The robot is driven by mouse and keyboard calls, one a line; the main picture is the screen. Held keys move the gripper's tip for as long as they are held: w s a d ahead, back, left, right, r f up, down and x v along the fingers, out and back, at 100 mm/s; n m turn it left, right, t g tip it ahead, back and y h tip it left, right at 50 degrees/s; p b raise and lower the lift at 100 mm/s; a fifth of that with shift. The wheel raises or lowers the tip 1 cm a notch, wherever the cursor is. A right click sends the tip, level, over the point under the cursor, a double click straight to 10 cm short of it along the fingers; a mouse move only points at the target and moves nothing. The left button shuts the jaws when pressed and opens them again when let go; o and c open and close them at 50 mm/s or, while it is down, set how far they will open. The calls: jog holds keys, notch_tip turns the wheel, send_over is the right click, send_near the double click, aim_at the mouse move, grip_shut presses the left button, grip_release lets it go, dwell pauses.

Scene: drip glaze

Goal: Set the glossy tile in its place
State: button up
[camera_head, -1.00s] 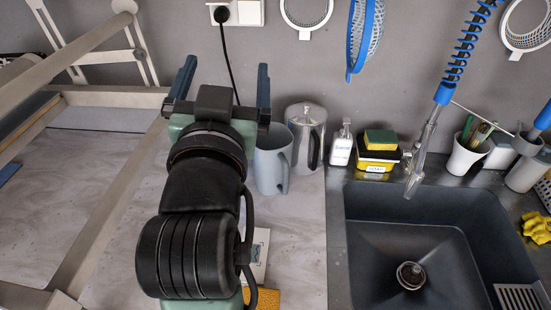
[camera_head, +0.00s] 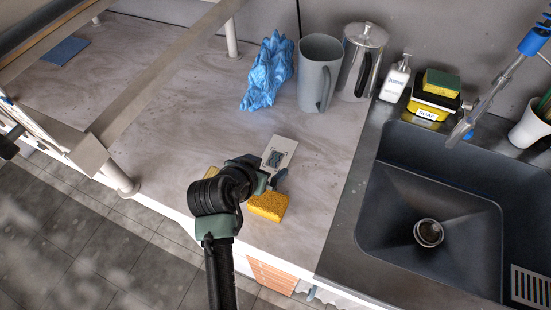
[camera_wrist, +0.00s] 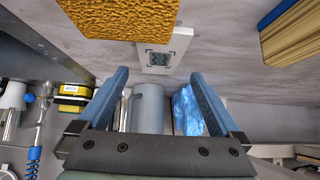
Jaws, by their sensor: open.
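I cannot make out for sure which thing is the glossy tile. A pale flat plate (camera_head: 281,147) with a dark square pattern lies on the counter; it also shows in the wrist view (camera_wrist: 180,44). Its dark patch (camera_wrist: 159,59) lies beyond my fingertips there. My gripper (camera_head: 272,179) is low over the counter by the plate's near end. In the wrist view my gripper (camera_wrist: 159,76) has its blue fingers apart with nothing between them. A yellow sponge (camera_head: 268,206) lies just beside it, also in the wrist view (camera_wrist: 122,18).
A blue crumpled cloth (camera_head: 268,75), a grey mug (camera_head: 319,70) and a metal pot (camera_head: 360,60) stand behind. The sink (camera_head: 430,205) is right. A rail frame (camera_head: 160,65) crosses the left; counter between is clear.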

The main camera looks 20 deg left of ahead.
aim_at(275, 159)
jog(key=shift+x, duration=3)
jog(key=shift+w, duration=0.1)
